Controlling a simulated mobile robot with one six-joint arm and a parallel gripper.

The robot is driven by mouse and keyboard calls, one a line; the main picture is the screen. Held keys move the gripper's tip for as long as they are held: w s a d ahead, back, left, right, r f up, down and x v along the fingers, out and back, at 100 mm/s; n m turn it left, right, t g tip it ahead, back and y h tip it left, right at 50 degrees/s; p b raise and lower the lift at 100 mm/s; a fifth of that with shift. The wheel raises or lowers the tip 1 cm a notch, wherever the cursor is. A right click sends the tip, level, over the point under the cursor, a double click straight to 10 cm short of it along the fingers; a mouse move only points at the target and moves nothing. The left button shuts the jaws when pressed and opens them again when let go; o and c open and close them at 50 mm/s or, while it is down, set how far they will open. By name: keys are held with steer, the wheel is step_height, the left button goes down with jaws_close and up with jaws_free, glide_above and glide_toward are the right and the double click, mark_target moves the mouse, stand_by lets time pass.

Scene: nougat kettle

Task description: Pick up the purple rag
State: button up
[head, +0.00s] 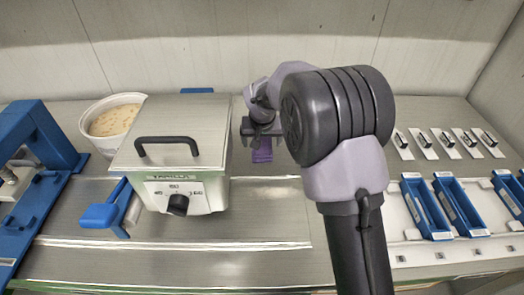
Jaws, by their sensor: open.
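A purple rag (262,152) shows on the steel counter, just right of the kettle. It is a small patch, and my arm and gripper hide part of it. My gripper (260,138) is right above or at the rag, pointing down. Its fingers are small and partly covered by my wrist. It is open. I cannot tell whether the fingers touch the rag.
The lidded kettle (178,178) with a black handle and knob stands close left of the gripper. A white tub (110,122) is behind it. A blue frame (38,150) stands far left. Blue trays (460,205) and several small white cards (447,146) are right.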

steer(key=shift+x, duration=0.75)
steer(key=shift+r, duration=0.2)
steer(key=shift+c, duration=0.3)
steer(key=c, duration=1.5)
steer(key=shift+r+p, duration=0.3)
steer(key=shift+r, duration=0.1)
steer(key=shift+c, duration=0.2)
step_height(320, 180, up, 3)
steer(key=shift+s+r+p, duration=0.1)
steer(key=shift+s+p, duration=0.1)
steer(key=shift+p, duration=0.75)
steer(key=s, duration=0.5)
steer(key=s+d, duration=0.1)
steer(key=s, duration=0.4)
steer(key=s+r+p, duration=0.1)
steer(key=s, duration=0.4)
steer(key=shift+s+d, duration=0.2)
steer(key=shift+s, duration=0.15)
